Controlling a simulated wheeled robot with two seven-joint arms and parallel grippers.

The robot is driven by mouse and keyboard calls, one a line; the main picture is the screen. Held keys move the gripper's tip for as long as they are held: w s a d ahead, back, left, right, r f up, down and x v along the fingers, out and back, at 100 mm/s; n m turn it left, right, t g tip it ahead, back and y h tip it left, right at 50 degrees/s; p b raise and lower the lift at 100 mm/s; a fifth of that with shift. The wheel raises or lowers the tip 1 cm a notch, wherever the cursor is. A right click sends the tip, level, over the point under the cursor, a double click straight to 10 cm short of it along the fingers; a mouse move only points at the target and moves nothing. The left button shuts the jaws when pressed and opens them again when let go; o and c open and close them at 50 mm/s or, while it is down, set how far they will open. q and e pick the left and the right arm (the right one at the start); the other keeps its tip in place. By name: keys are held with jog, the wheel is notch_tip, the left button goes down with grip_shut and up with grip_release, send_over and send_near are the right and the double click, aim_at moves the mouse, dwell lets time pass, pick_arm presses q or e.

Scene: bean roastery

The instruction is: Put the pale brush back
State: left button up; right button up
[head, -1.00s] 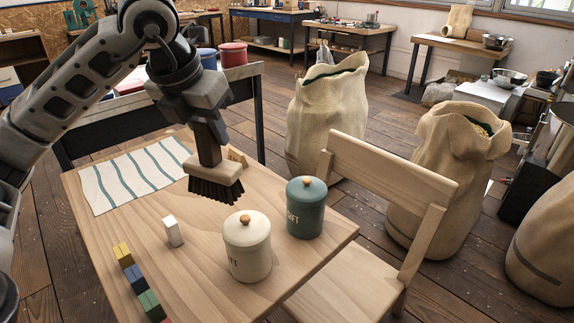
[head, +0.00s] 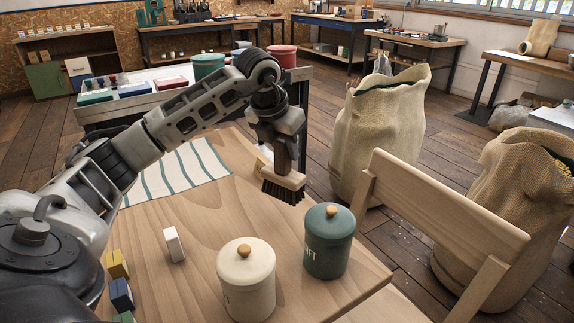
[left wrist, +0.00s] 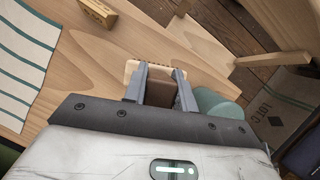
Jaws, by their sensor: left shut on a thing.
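My left gripper (head: 281,135) is shut on the handle of a brush (head: 285,181) with a pale wooden head and dark bristles pointing down. The brush hangs above the wooden table (head: 215,215), near its far right edge, behind the green canister. In the left wrist view the brush's pale head (left wrist: 131,69) shows beyond the fingers (left wrist: 160,86); its bristles are mostly hidden. A small wooden block (head: 261,164) stands on the table, partly behind the brush; it also shows in the left wrist view (left wrist: 97,12). My right gripper is out of view.
A cream canister (head: 247,282) and a green canister (head: 329,245) stand at the table's near right. A white block (head: 174,244) and coloured blocks (head: 118,265) are at left. A striped cloth (head: 180,175) lies behind. A chair (head: 440,215) and sacks (head: 378,135) stand right.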

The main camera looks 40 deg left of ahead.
pick_arm(q)
jog(key=a+x, duration=0.1)
jog(key=x, duration=0.6)
jog(key=shift+a, duration=0.25)
jog(key=shift+f, duration=0.1)
jog(key=o, duration=0.9)
jog(key=shift+o, duration=0.2)
jog(key=v, duration=1.2)
jog(key=shift+s+d+p, duration=0.1)
jog(key=shift+p, duration=0.2)
